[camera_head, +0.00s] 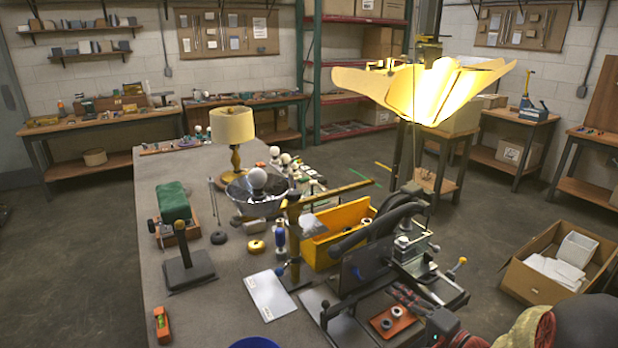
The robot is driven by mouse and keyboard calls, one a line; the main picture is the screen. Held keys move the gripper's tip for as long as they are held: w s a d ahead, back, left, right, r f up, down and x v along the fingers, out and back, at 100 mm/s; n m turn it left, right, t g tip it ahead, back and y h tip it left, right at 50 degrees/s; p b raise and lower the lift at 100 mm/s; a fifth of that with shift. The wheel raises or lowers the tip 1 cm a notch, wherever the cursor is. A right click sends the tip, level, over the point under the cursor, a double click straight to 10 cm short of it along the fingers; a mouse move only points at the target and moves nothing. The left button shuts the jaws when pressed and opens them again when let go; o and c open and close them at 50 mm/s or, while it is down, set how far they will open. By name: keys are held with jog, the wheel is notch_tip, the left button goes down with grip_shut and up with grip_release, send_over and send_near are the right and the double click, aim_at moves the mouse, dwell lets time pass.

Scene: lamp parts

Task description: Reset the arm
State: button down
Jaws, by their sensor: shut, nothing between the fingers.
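My gripper (405,295) is at the lower right, low over the front right part of the workbench (215,315). Its dark fingers point up and left and look shut, with nothing seen between them. They are close to a small orange tray (391,321) holding dark rings; I cannot tell whether they touch it. A table lamp (232,127) with a cream shade stands at the back of the bench. A glowing petal-shaped shade (430,88) is high on the right.
A yellow bin (338,228) and a dark clamp-like fixture (410,245) crowd the bench's right side. An open cardboard box (540,265) is on the floor at right.

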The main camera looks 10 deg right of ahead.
jog(key=shift+m+g+y, duration=0.3)
jog(key=shift+m+g, duration=0.3)
jog(key=shift+g, duration=0.3)
jog(key=f, duration=0.1)
jog(key=s+a+f, duration=0.1)
jog(key=a+f, duration=0.1)
jog(key=shift+s+a+f, duration=0.1)
jog(key=shift+s+a, duration=0.05)
jog(key=shift+s, duration=0.25)
jog(key=s+a+f+g, duration=0.2)
jog(key=s, duration=0.1)
jog(key=s+a+f+g+y, duration=0.1)
jog(key=a, duration=0.1)
jog(key=shift+s, duration=0.35)
jog(key=s+a+r+n+g+h+p, duration=0.1)
jog(key=s+a+n+g+h, duration=0.1)
jog(key=s+g, duration=0.5)
jog(key=s+a+r+n+g+h+p, duration=0.1)
jog(key=s+a+r+n+g+h, duration=0.15)
jog(key=s, duration=0.85)
jog(key=s+r+n+t+h+p, duration=0.1)
jog(key=s+r+n+t+h, duration=0.1)
jog(key=r, duration=0.6)
jog(key=s+r+n+t+h+p, duration=0.1)
jog(key=s+r+n+t+h, duration=0.1)
jog(key=r+n, duration=0.3)
notch_tip(320, 180, up, 4)
jog(key=shift+s+f+h, duration=0.2)
jog(key=shift+s+h, duration=0.2)
jog(key=shift+h, duration=0.35)
